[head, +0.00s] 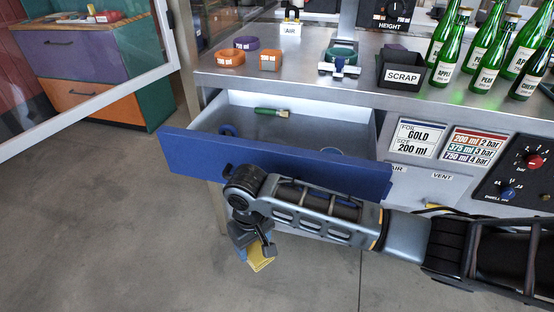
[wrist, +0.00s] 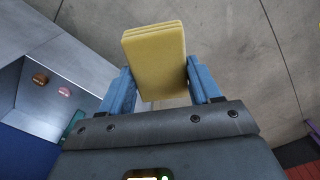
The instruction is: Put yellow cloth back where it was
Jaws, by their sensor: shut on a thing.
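My gripper (head: 257,250) is shut on the yellow cloth (head: 261,263), a folded, layered pad, in front of the open drawer and below its front panel. In the wrist view the cloth (wrist: 155,58) sits between the two blue fingers (wrist: 157,90) of my gripper. The blue-fronted drawer (head: 290,165) is pulled out from under the steel bench. Inside it lie a green-handled brush (head: 272,112) and a blue round thing (head: 228,130). Another round thing (head: 331,153) is partly hidden by the drawer front. My arm crosses in front of the drawer's right part.
The bench top (head: 310,80) holds orange and purple rings, an orange block (head: 270,60), a black SCRAP bin (head: 400,71) and several green bottles (head: 484,70). A glass door or panel frame (head: 90,103) stands at the left. The grey floor left of the drawer is clear.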

